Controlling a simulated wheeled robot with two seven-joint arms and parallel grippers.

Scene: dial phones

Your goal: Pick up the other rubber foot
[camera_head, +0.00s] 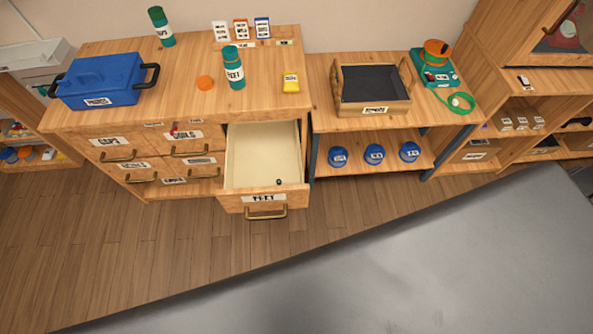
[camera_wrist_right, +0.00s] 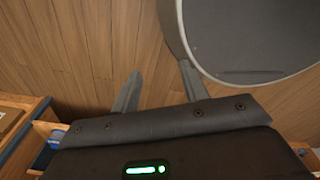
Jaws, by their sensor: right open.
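A small dark rubber foot (camera_head: 279,182) lies in the front right part of an open drawer (camera_head: 250,160) in the head view. The drawer is pulled out of the wooden cabinet, has a pale inside, and its front label reads FEET. The rest of the drawer floor looks empty. My right gripper (camera_wrist_right: 158,82) shows only in the right wrist view. Its two grey fingers are apart with nothing between them, and the wooden floor lies behind them. The rubber foot cannot be made out in that view. My left gripper is in neither view.
The cabinet top holds a blue toolbox (camera_head: 98,82), green bottles (camera_head: 233,68), an orange round thing (camera_head: 205,83) and a yellow packet (camera_head: 291,83). A wooden tray (camera_head: 373,87) stands on the shelf unit to the right. The wooden floor (camera_head: 180,235) before the drawers is clear.

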